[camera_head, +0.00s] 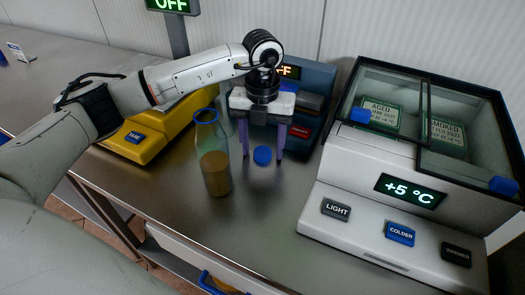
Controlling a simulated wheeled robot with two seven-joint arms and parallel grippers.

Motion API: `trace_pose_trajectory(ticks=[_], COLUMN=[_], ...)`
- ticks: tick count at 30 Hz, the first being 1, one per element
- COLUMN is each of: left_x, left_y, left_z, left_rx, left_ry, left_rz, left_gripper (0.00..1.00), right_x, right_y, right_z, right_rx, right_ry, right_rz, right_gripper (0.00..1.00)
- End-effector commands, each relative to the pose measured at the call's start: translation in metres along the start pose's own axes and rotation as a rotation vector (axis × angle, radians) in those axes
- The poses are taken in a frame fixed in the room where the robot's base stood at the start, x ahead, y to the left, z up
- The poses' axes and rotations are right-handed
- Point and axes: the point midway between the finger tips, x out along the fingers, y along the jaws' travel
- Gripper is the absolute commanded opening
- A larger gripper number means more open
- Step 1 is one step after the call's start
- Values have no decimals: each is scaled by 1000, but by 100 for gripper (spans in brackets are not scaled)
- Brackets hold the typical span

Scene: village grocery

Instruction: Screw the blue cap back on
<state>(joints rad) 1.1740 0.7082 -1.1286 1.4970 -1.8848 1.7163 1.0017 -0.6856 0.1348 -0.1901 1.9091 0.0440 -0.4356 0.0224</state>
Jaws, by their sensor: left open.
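The blue cap (262,156) lies on the steel counter, apart from the bottle. A clear bottle (214,160) stands upright just left of it, partly filled with brown contents, with a bluish rim and no cap on its mouth. My left gripper (262,151) points down over the cap. Its purple fingers are spread open, one on each side of the cap, with gaps visible. My right gripper is not in view.
A yellow scale (137,141) stands at the left behind the bottle. A grey-blue machine (316,82) with a red button is behind my gripper. A white chilled display case (345,188) fills the right. The counter in front is clear.

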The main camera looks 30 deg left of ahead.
Motion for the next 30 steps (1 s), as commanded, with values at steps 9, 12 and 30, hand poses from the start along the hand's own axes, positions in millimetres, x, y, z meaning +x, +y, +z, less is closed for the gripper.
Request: trace_pose_trajectory(ticks=[9, 12, 30], left_x=[0, 0, -21], left_y=[0, 0, -1], left_z=[0, 0, 1], left_rx=[0, 0, 0], left_ry=[0, 0, -3], left_rz=[0, 0, -2], left_gripper=[42, 25, 12], right_x=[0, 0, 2], right_y=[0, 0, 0], right_z=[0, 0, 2], right_rx=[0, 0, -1], right_ry=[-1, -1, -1], right_rz=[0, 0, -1], right_gripper=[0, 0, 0])
